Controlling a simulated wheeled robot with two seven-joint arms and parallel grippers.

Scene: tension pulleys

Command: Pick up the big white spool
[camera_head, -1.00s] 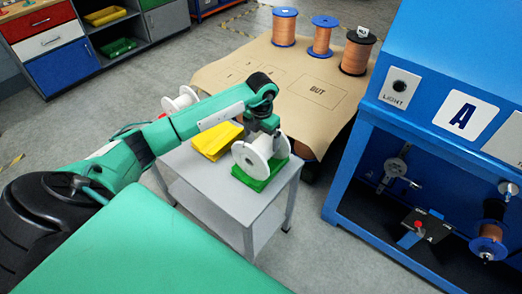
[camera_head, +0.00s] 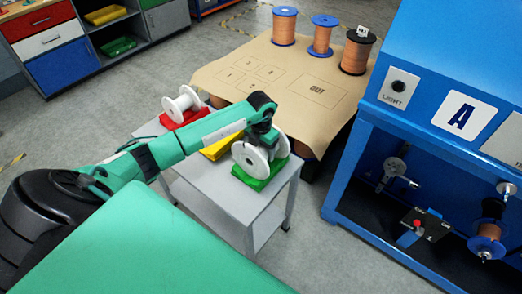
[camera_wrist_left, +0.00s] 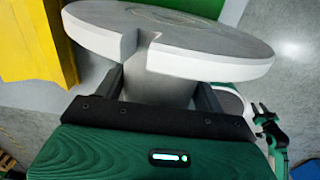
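A white spool (camera_head: 243,157) stands on the green holder (camera_head: 262,181) at the front of the small grey table. My left gripper (camera_head: 262,140) is down at this spool from above. In the left wrist view the spool's round flange (camera_wrist_left: 215,50) fills the upper part, and the fingers (camera_wrist_left: 160,95) stand on either side of its core. Whether they press on the core is not clear. A second white spool (camera_head: 184,103) sits on the red holder (camera_head: 188,118) at the back of the table.
A yellow holder (camera_head: 221,146) lies between the two spools on the grey table (camera_head: 226,196). A brown mat (camera_head: 225,73) behind carries several copper spools (camera_head: 284,27). A blue machine (camera_head: 440,130) stands close on the right.

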